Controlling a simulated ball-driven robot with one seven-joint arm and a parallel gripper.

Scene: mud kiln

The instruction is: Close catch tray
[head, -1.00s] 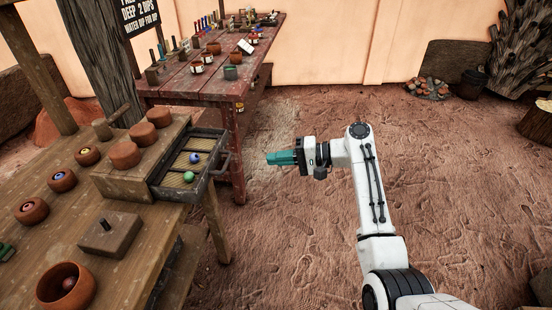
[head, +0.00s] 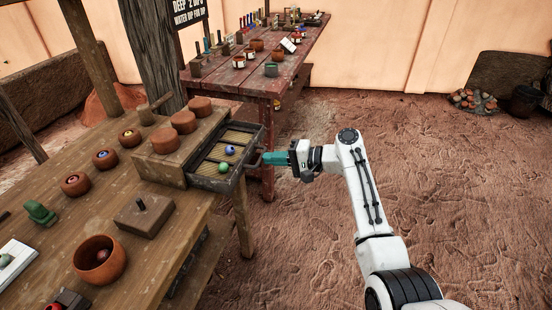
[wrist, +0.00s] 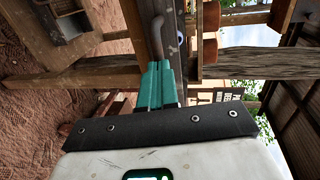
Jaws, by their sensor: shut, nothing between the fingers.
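The catch tray (head: 208,179) is a dark, shallow drawer pulled out of the wooden block (head: 160,160) on the left bench. A blue ball (head: 230,150) and a green ball (head: 223,168) lie in it. Its curved metal handle (wrist: 157,38) shows in the wrist view, just beyond my fingertips. My gripper (head: 264,158), with teal fingers, is shut and empty at the handle side of the tray. In the wrist view my gripper (wrist: 156,68) points at the tray front. I cannot tell whether the fingers touch the handle.
The wooden bench (head: 60,240) holds several clay bowls, including a larger one (head: 99,260), and a block with a peg (head: 143,215). A red table (head: 230,82) with pots stands behind.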

